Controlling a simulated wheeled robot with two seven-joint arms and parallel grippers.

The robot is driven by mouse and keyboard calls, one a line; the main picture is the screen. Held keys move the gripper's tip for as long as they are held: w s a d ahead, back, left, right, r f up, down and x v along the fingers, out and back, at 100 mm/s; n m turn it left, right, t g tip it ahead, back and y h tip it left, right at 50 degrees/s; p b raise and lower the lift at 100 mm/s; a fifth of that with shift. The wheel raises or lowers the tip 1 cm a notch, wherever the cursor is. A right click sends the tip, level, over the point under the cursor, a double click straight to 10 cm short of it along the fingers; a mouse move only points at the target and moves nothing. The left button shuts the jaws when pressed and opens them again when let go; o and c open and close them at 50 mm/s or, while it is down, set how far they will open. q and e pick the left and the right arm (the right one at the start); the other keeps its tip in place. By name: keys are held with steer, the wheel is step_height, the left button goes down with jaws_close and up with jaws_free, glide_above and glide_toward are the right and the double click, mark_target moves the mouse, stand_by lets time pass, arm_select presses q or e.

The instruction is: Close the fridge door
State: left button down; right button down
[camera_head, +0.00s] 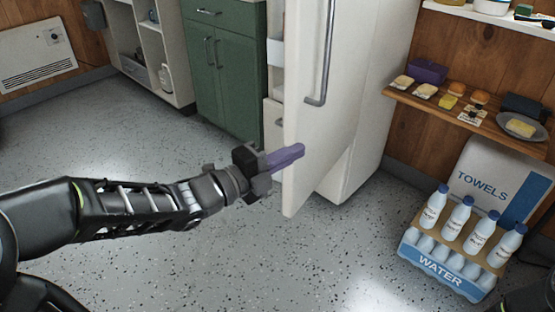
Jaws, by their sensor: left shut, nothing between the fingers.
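The white fridge door (345,125) stands open, swung out from the fridge body (372,110) toward me. Its long grey handle (325,60) is on the face turned to me. White bins (274,52) show past the door's left edge. My left gripper (300,152) comes in from the left, with its purple fingers shut and empty. The fingertips overlap the lower left part of the door in the picture, in front of its face. I cannot tell whether they touch it. My right gripper is not in view.
Green cabinets (228,75) and a white shelf unit (150,50) stand behind on the left. A water bottle crate (415,238) and a towels box (480,170) stand at the right, under a wooden shelf (400,93) with food. The speckled floor is clear in the middle.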

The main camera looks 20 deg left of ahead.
mark_target(291, 139)
arm_select(q)
steer(key=w, duration=0.3)
steer(key=w+b, duration=0.1)
steer(key=shift+w+a, duration=0.2)
steer(key=shift+a, duration=0.2)
steer(key=shift+w+a, duration=0.1)
steer(key=shift+a, duration=0.35)
steer(key=shift+a, duration=0.15)
